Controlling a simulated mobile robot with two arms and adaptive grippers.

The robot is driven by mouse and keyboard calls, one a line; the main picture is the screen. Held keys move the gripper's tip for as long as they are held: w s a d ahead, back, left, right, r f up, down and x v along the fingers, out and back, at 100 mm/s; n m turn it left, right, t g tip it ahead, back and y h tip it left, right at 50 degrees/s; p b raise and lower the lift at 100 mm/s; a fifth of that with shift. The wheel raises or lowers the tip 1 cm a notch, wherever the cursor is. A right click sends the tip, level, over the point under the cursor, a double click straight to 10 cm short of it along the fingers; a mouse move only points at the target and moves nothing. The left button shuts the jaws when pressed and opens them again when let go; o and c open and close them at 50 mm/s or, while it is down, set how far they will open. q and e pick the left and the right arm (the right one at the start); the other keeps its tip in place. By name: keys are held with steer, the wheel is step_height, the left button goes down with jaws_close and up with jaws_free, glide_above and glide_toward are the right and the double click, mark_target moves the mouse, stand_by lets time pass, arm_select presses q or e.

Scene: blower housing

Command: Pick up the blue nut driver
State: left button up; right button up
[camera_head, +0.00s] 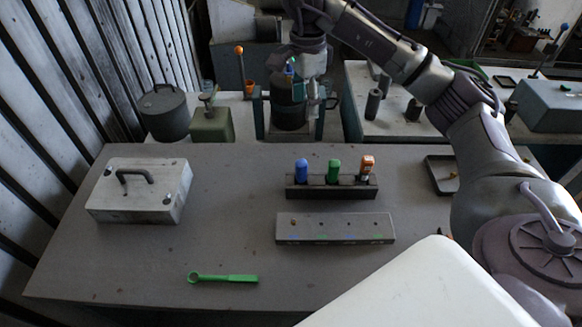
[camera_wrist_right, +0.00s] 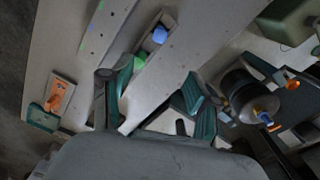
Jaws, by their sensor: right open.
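The blue nut driver (camera_head: 301,169) stands upright at the left end of a dark rack (camera_head: 330,193) on the table. A green-handled driver (camera_head: 333,171) and an orange-handled one (camera_head: 367,168) stand to its right. In the right wrist view, the blue handle (camera_wrist_right: 159,35) lies beyond the fingers and a green handle (camera_wrist_right: 138,62) is beside one finger. My right gripper (camera_head: 312,92) is open and empty, above and behind the rack, in front of the back bench. Its spread fingers also show in the wrist view (camera_wrist_right: 158,95). My left gripper is not in view.
A grey block with holes (camera_head: 336,228) lies in front of the rack. A green wrench (camera_head: 222,278) lies near the front edge, and a metal box with a handle (camera_head: 140,197) stands at left. A dark cylindrical unit (camera_head: 288,115) stands behind. The table's middle left is clear.

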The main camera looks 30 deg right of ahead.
steer(key=b, duration=0.5)
glide_above(302, 162)
step_height(302, 162, down, 6)
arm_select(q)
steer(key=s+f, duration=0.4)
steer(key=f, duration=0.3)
arm_select(e)
step_height(302, 162, down, 4)
steer(key=shift+s+d+r+p, duration=0.1)
steer(key=shift+p, duration=0.3)
step_height(302, 162, down, 4)
steer(key=shift+p, duration=0.4)
steer(key=shift+f, duration=0.45)
step_height(302, 162, down, 4)
steer(key=p, duration=0.2)
steer(key=shift+f+p, duration=0.25)
steer(key=shift+p, duration=0.15)
steer(key=shift+f, duration=0.25)
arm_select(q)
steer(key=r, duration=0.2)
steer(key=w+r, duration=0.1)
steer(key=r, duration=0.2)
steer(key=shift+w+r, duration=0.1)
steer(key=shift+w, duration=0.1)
arm_select(e)
jaws_close()
